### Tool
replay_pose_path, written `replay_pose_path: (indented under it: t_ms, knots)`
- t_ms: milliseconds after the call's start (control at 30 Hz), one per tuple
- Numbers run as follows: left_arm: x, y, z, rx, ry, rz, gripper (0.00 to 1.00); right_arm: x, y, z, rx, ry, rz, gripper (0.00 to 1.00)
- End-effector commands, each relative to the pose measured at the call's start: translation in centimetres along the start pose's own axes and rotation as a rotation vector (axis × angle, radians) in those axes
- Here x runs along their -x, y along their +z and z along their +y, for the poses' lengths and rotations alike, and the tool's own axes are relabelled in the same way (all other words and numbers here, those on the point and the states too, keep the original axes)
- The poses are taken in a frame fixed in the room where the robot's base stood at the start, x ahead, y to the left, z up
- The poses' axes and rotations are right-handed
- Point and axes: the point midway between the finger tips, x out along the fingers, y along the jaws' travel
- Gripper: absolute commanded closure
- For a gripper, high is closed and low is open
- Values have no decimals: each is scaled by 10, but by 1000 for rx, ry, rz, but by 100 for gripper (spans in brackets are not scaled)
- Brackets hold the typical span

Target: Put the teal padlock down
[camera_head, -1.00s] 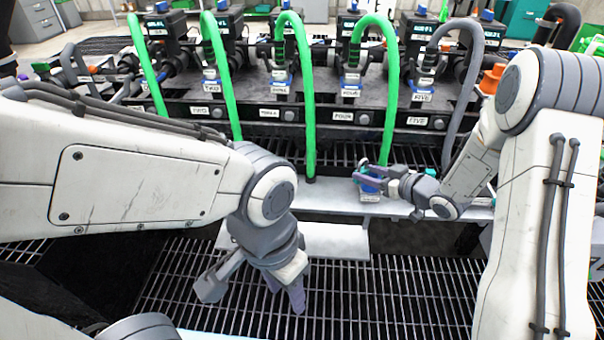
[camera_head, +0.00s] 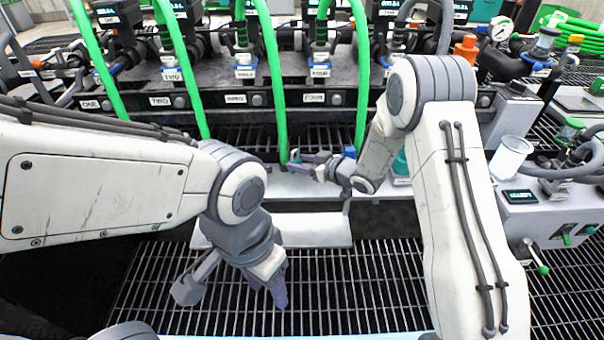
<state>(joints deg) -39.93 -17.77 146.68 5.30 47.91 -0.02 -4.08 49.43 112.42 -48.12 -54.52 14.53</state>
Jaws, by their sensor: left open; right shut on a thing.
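My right gripper (camera_head: 299,160) is low over the pale ledge in front of the manifold, its fingers pointing left. It is shut on a small teal thing, apparently the teal padlock (camera_head: 294,155), mostly hidden by the fingers. I cannot tell whether the padlock touches the ledge (camera_head: 277,186). My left gripper (camera_head: 233,292) is open and empty above the dark floor grating, nearer to me and apart from the ledge.
A blue thing (camera_head: 349,152) and a teal thing (camera_head: 400,165) stand by my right forearm, partly hidden. Green hoses (camera_head: 272,80) hang down to the ledge's back. A white cup (camera_head: 510,155) stands on the panel at right. The ledge left of my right gripper looks clear.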

Motion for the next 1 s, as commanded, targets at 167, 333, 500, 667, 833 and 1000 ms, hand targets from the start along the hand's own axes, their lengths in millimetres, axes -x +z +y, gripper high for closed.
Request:
replay_pose_path:
  t_ms: [167,333,500,667,833,1000]
  knots:
    - [-18,1,-1,0,0,0,50,-11,29,1,-1,2,-1,100]
    - [-16,1,-1,0,0,0,50,-10,28,2,0,2,1,100]
    - [-18,1,-1,0,0,0,50,-11,31,2,-1,2,0,100]
    - [-18,1,-1,0,0,0,50,-12,32,1,-1,2,-1,18]
    - [-18,1,-1,0,0,0,50,-12,32,1,-1,2,-1,18]
    - [-17,1,-1,0,0,0,50,-11,30,1,-1,2,0,18]
